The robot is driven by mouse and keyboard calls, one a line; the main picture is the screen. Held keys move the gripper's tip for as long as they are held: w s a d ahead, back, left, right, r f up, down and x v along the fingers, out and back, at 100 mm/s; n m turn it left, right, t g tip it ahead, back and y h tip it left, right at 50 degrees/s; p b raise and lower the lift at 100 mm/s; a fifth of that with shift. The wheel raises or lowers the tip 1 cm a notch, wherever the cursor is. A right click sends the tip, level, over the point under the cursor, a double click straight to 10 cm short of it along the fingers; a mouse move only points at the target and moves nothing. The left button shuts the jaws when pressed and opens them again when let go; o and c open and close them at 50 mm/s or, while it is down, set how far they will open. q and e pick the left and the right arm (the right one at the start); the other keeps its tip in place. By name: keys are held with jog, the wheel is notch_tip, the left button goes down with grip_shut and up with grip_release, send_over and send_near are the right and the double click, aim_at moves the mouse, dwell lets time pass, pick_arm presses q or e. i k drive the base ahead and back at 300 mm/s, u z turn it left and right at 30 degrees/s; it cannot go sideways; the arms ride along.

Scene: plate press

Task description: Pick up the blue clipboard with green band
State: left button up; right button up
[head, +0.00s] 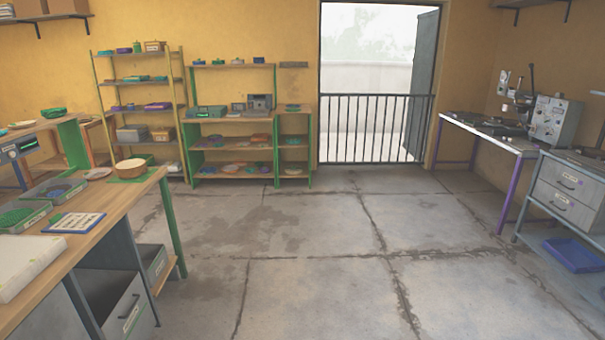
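A flat blue-edged board with a white printed sheet (75,222) lies on the wooden workbench (120,203) at the left. Neither of my grippers is in view.
Grey trays with green and blue pieces (22,217), a round wooden bowl (131,168) and a thick white slab (22,262) share the bench. An open drawer (131,308) juts out below. Shelves (233,133) stand at the back. The concrete floor (310,260) is clear.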

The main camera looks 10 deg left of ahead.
aim_at(67, 222)
jog(key=u, duration=0.25)
jog(key=i, duration=1.95)
jog(key=u, duration=0.8)
jog(key=i, duration=1.75)
jog(key=u, duration=2.1)
jog(key=i, duration=0.95)
jog(key=u, duration=0.7)
